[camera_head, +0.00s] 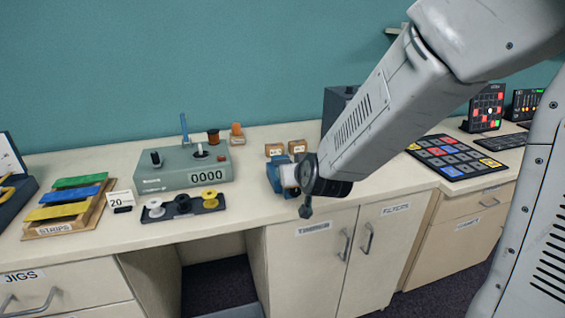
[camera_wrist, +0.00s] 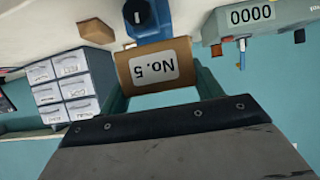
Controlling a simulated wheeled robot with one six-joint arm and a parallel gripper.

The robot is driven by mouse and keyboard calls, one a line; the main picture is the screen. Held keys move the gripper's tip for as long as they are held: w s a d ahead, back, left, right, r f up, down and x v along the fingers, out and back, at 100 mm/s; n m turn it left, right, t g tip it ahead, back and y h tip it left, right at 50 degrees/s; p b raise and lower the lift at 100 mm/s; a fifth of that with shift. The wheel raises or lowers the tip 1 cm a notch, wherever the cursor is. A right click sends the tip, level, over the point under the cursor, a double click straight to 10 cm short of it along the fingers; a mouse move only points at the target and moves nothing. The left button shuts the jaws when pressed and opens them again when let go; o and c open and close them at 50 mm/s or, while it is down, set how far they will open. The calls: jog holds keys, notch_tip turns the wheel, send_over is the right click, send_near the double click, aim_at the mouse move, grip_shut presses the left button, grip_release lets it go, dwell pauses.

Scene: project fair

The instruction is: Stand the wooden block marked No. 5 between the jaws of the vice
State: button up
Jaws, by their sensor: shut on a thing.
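The wooden block marked No. 5 (camera_wrist: 155,66) is held between the greenish fingers of my gripper (camera_wrist: 157,72). Its label reads upside down in the wrist view, where the whole scene appears inverted. A blue thing that looks like the vice (camera_wrist: 152,22) is just beyond the block in that view. In the head view the blue vice (camera_head: 274,174) stands near the bench's front edge, partly behind my wrist. The fingers and the held block are hidden there by my arm. I cannot tell whether the block touches the vice, and the jaw gap does not show.
Two small wooden blocks (camera_head: 275,149) (camera_head: 297,146) sit behind the vice. A grey-green counter box (camera_head: 180,170) reading 0000 and a dark rack of spools (camera_head: 184,207) stand to its left. A grey drawer cabinet (camera_wrist: 70,88) shows in the wrist view. A button panel (camera_head: 452,155) lies to the right.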

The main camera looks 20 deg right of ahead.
send_over(281, 159)
jog(key=s, duration=0.3)
jog(key=shift+w+d+f, duration=0.15)
jog(key=shift+f, duration=0.45)
jog(key=shift+w+f, duration=0.25)
jog(key=shift+w, duration=0.05)
notch_tip(281, 159, down, 3)
jog(key=shift+f, duration=0.1)
jog(key=o, duration=1)
jog(key=shift+f, duration=0.1)
jog(key=shift+s, duration=0.1)
